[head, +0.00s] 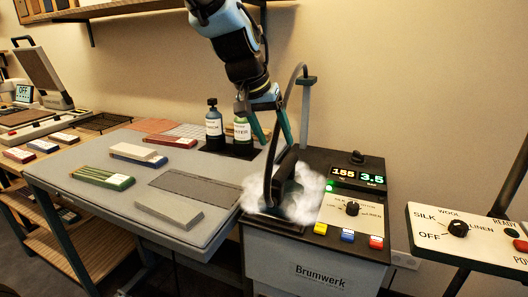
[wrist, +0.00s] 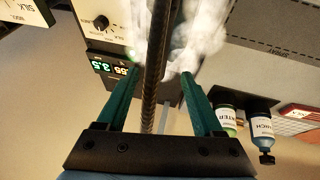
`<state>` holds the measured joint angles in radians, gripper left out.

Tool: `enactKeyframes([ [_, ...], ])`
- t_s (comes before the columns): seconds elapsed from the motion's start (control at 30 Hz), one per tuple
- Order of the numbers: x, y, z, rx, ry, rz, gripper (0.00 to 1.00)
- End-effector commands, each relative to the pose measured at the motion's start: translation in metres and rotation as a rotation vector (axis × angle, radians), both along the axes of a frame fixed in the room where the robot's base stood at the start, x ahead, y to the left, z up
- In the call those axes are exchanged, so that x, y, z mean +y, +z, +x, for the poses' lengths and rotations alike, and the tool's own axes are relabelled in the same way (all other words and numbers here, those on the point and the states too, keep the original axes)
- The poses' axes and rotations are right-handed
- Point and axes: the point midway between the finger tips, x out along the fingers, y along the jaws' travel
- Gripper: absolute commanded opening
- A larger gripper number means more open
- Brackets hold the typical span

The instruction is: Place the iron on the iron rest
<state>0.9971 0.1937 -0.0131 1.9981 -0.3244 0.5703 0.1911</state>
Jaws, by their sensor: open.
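The iron (head: 286,168) is a dark shape on the left part of the Brumwerk steam station, wrapped in white steam. The steam hides its lower part and most of the iron rest, so I cannot tell exactly how it sits. Its dark hose loops up to a post behind. My gripper (head: 274,142) has teal fingers and is open, pointing down above the iron. In the wrist view, the open gripper (wrist: 159,66) has the dark hose (wrist: 153,75) running between or past its fingers, with nothing clamped. Steam covers the area beyond the fingertips.
The station's panel (head: 354,205) carries a dial, lit display and coloured buttons. The hose post (head: 306,105) rises close to my gripper. Two bottles (head: 214,128) stand at left. The grey ironing board (head: 90,205) holds several cloth-like blocks. Another control panel (head: 470,236) is at right.

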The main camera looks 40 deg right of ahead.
Motion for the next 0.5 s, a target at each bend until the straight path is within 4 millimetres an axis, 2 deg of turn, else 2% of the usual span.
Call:
enactKeyframes([
  [0.27, 0.002, 0.002, 0.0, 0.001, 0.002, 0.001, 0.68],
  [0.33, 0.009, 0.0, 0.006, 0.0, 0.018, 0.006, 0.68],
  [0.37, 0.015, -0.002, 0.011, 0.001, 0.032, 0.011, 0.68],
  [0.43, 0.039, -0.009, 0.03, -0.001, 0.087, 0.031, 0.68],
  [0.47, 0.054, -0.013, 0.04, -0.001, 0.118, 0.042, 0.68],
  [0.5, 0.077, -0.021, 0.054, 0.0, 0.167, 0.061, 0.68],
])
